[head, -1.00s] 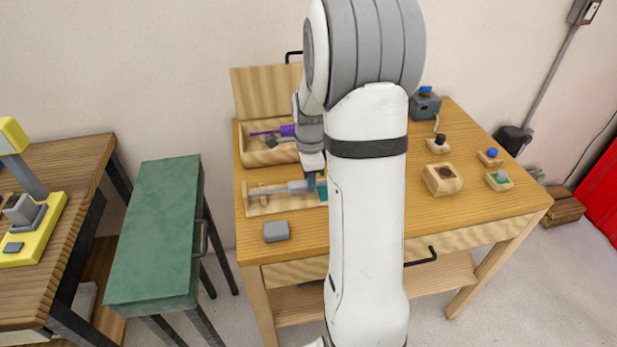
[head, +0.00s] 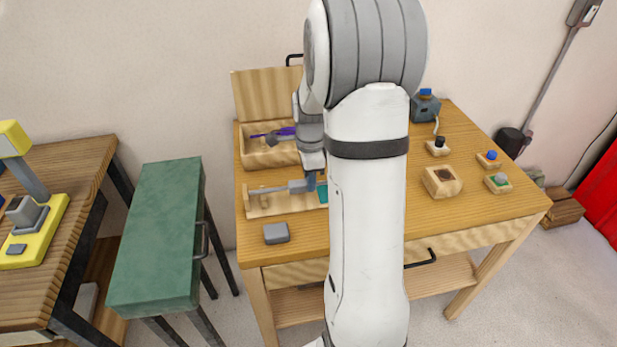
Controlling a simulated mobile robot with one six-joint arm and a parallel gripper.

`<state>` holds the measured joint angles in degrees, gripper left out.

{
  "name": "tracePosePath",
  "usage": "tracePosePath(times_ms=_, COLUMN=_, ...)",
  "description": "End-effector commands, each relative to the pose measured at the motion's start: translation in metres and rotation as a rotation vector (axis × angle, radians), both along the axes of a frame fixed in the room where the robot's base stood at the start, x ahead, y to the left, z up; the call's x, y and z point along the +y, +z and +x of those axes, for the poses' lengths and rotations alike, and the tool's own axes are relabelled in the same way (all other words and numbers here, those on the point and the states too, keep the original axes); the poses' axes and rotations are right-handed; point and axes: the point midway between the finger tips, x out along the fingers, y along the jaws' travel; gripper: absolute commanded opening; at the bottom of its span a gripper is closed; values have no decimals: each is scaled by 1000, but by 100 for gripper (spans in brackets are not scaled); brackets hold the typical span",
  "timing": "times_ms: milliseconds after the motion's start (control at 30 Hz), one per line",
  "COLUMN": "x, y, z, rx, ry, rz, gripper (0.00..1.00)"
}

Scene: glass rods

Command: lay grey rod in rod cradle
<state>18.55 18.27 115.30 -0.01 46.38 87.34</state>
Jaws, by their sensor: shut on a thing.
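The grey rod (head: 268,190) lies nearly level, left to right, over the wooden rod cradle (head: 265,210) near the left front of the wooden table. Its thicker grey part is on the right, by my gripper (head: 311,184). My gripper points down and is shut on the rod at this right end. Whether the rod rests fully on the cradle or is slightly above it, I cannot tell. A teal patch (head: 322,194) shows at the cradle's right, partly behind my arm. My arm hides the cradle's right end.
Behind the cradle is an open wooden box (head: 257,158) with a purple item (head: 287,132) in it. A grey block (head: 276,233) sits in front of the cradle. A green cabinet (head: 160,235) stands left of the table.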

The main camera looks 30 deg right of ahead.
Motion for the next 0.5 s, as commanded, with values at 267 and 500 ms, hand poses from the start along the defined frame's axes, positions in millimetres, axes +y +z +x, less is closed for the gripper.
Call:
tracePosePath(times_ms=267, x=0, y=-3, z=0, rx=0, ry=0, rz=0, gripper=1)
tracePosePath(times_ms=500, x=-1, y=-9, z=0, rx=1, ry=0, rz=0, gripper=1)
